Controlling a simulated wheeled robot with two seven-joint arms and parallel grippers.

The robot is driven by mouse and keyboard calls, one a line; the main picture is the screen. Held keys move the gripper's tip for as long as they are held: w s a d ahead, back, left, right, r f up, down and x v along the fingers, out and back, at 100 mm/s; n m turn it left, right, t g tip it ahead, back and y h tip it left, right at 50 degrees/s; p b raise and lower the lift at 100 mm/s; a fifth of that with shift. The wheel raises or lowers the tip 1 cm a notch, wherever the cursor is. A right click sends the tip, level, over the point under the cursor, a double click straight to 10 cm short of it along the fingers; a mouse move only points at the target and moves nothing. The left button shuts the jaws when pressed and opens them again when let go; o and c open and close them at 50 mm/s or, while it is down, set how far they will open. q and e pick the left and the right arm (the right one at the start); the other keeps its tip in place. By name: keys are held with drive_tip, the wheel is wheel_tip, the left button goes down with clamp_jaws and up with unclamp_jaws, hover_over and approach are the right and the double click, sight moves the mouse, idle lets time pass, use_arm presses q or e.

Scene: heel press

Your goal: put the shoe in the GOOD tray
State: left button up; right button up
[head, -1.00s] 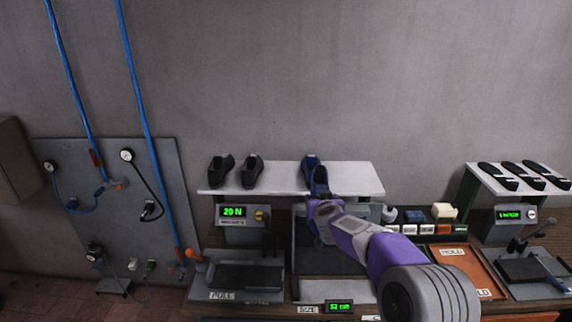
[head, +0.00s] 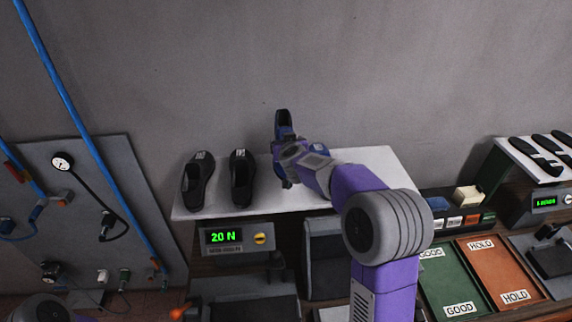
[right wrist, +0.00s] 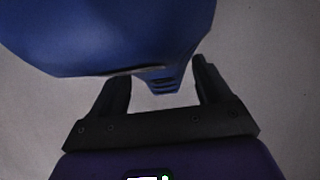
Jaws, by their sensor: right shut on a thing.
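A blue shoe with a dark opening (head: 283,121) is in my right gripper (head: 284,150), above the white shelf's left-middle part. In the right wrist view the blue shoe (right wrist: 120,40) fills the top, with part of it between the fingers of my right gripper (right wrist: 160,88). The gripper is shut on it; my own wrist hides part of the shoe in the head view. The green GOOD tray (head: 447,283) lies on the bench at the lower right, partly behind my right arm. My left gripper is not in view.
Two black shoes (head: 198,180) stand on the white shelf (head: 385,162), left of my gripper. An orange HOLD tray (head: 498,272) adjoins the GOOD tray. A 20 N display unit (head: 224,237) sits below the shelf. More dark soles (head: 535,155) lie on the right-hand shelf.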

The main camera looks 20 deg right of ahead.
drive_tip(key=shift+s+d+f, duration=0.1)
drive_tip(key=shift+f, duration=0.3)
drive_tip(key=f+b, duration=0.1)
drive_tip(key=f, duration=0.3)
drive_tip(key=shift+s+f+b, duration=0.15)
drive_tip(key=shift+s+b, duration=0.05)
drive_tip(key=shift+b, duration=0.2)
drive_tip(key=shift+w+f+b, duration=0.15)
drive_tip(key=shift+f+b, duration=0.6)
drive_tip(key=shift+f, duration=1.55)
drive_tip(key=o, duration=0.9)
drive_tip(key=shift+f, duration=0.2)
drive_tip(key=o, duration=0.4)
drive_tip(key=shift+r, duration=0.1)
drive_tip(key=shift+r, duration=0.1)
